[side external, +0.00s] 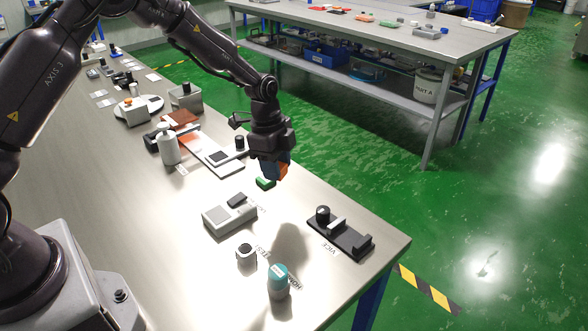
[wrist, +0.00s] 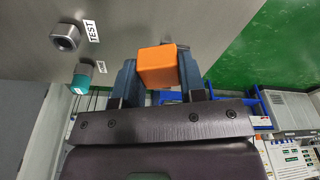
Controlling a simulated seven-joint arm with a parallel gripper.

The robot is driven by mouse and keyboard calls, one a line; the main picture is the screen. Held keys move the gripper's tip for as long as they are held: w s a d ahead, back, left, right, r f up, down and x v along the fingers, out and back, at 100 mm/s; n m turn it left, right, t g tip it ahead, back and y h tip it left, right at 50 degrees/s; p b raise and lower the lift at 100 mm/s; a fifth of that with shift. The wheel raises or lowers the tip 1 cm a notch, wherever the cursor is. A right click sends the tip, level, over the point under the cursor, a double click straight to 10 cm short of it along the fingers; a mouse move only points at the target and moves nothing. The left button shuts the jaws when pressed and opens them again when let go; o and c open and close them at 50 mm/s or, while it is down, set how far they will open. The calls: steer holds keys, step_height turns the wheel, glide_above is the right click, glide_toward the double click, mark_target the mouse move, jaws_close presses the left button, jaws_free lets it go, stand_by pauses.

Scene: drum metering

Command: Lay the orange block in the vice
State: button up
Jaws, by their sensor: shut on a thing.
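The orange block (side external: 283,172) is held between the fingers of my gripper (side external: 274,165), above the table. In the wrist view the orange block (wrist: 157,66) sits between the two blue-grey fingers, which are shut on it. The vice (side external: 340,236) is a dark, low base with a black knob, a pale jaw and an upright end block. It stands near the table's right edge beside a VICE label, to the right of and nearer the camera than my gripper. No block lies in the vice. In the wrist view I cannot make out the vice clearly.
A green piece (side external: 265,183) lies below my gripper. A grey box device (side external: 229,215), a grey nut-like piece (side external: 246,256) by the TEST label and a teal-topped bottle (side external: 278,282) stand nearby. A white bottle (side external: 167,145) stands farther left. Bare table surrounds the vice.

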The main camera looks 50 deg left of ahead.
steer(key=s+r, duration=0.2)
steer(key=s, duration=0.3)
steer(key=s+d+r+m, duration=0.1)
steer(key=s+d+m, duration=0.25)
steer(key=d, duration=1.05)
glide_above(350, 239)
steer(key=s, duration=0.1)
steer(key=shift+m+g, duration=0.3)
steer(key=shift+m, duration=0.15)
steer(key=f, duration=0.8)
steer(key=shift+s+a, duration=0.15)
steer(key=shift+a, duration=0.25)
steer(key=shift+w+d+f, duration=0.1)
steer(key=shift+w+f, duration=0.3)
steer(key=shift+f, duration=0.05)
steer(key=shift+w+f, duration=0.2)
steer(key=shift+f, duration=1.55)
steer(key=shift+f, duration=0.1)
